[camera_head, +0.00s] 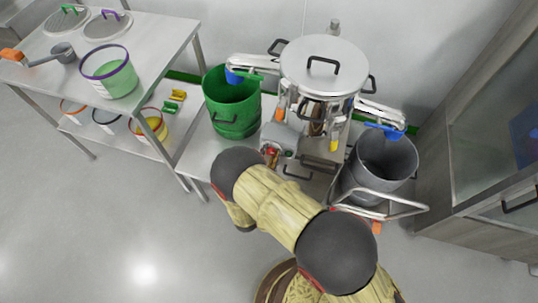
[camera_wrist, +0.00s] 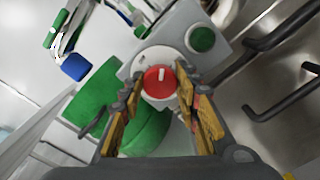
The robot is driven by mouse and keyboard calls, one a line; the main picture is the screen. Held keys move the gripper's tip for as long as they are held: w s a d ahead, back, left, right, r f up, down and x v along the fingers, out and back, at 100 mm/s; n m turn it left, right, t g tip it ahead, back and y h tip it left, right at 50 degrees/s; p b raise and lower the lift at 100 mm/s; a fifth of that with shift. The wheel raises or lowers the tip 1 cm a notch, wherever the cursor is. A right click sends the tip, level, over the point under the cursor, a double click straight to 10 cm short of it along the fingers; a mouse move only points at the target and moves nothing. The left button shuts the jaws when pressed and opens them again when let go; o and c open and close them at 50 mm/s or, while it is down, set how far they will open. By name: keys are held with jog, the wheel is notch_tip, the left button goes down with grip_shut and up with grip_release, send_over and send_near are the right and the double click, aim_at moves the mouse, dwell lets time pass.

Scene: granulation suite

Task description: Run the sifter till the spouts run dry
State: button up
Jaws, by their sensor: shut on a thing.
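The sifter (camera_head: 322,68) is a steel drum with a handled lid. Its left spout (camera_head: 258,64) has a blue end over the green bucket (camera_head: 232,120). Its right spout (camera_head: 378,112) has a blue end (camera_head: 385,131) over the grey bin (camera_head: 378,165). The grey control box (camera_head: 281,137) at the sifter's front carries a red knob (camera_wrist: 159,82) with a white mark and a green button (camera_wrist: 203,39). My gripper (camera_wrist: 157,92) is shut on the red knob, one finger each side. Whether powder flows from the spouts cannot be seen.
A steel table (camera_head: 140,50) at left holds a tub with a purple rim (camera_head: 112,73), lids and a scoop (camera_head: 62,54); tubs stand on its lower shelf. A grey cabinet (camera_head: 470,130) stands at right. A tubular frame (camera_head: 395,207) surrounds the bin. Floor at lower left is clear.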

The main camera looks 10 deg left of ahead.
jog(key=m+b, duration=0.1)
jog(key=m, duration=0.2)
jog(key=shift+f+m, duration=0.1)
jog(key=shift+m, duration=0.3)
jog(key=shift+m+b, duration=0.6)
jog(key=shift+m, duration=1.3)
jog(key=o, duration=1.2)
jog(key=shift+c, duration=0.2)
jog(key=shift+s, duration=0.1)
jog(key=s, duration=1.1)
jog(key=shift+s+a, duration=0.4)
jog(key=shift+a, duration=0.05)
